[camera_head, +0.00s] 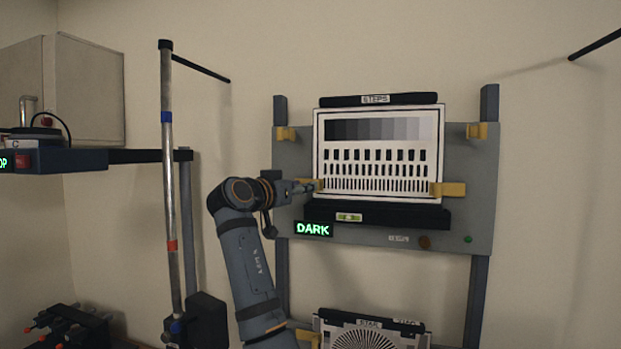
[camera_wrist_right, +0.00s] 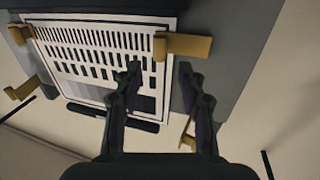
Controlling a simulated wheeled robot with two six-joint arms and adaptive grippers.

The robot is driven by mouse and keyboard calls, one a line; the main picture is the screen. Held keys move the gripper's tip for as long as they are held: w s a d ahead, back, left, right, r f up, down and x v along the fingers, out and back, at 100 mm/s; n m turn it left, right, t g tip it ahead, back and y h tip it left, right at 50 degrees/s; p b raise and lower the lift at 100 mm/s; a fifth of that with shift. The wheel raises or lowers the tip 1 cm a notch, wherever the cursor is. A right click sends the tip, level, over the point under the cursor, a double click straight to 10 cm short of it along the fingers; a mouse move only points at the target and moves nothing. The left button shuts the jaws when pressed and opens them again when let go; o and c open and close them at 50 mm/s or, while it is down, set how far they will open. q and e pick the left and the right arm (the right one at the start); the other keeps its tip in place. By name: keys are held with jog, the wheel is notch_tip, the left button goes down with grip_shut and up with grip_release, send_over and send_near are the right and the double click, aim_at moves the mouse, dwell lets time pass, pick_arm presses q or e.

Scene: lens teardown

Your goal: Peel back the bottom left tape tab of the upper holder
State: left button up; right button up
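The upper holder (camera_head: 292,210) is a grey wall panel with a striped "STEPS" chart (camera_head: 378,155) on it. Its bottom left tape tab (camera_head: 313,181) is yellow and lies over the chart's edge; it also shows in the right wrist view (camera_wrist_right: 190,45), where the chart appears upside down. My right gripper (camera_head: 303,188) is at this tab and partly covers it in the head view. In the right wrist view its two fingers (camera_wrist_right: 158,72) are apart, with the tab just beyond their tips; contact cannot be told. My left gripper is out of view.
The bottom right tab (camera_head: 447,189) lies across the chart's edge. The upper tabs (camera_head: 285,133) (camera_head: 476,130) stand off the chart's sides. A "DARK" sign (camera_head: 314,229) is just below my right gripper. A lower "STAR" chart (camera_head: 362,338) and a vertical pole (camera_head: 168,190) are nearby.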

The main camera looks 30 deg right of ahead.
pick_arm(q)
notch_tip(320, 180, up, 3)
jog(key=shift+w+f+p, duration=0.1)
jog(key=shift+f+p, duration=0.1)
jog(key=shift+p, duration=0.6)
pick_arm(e)
jog(key=x, duration=0.5)
jog(key=shift+f, duration=0.1)
grip_shut()
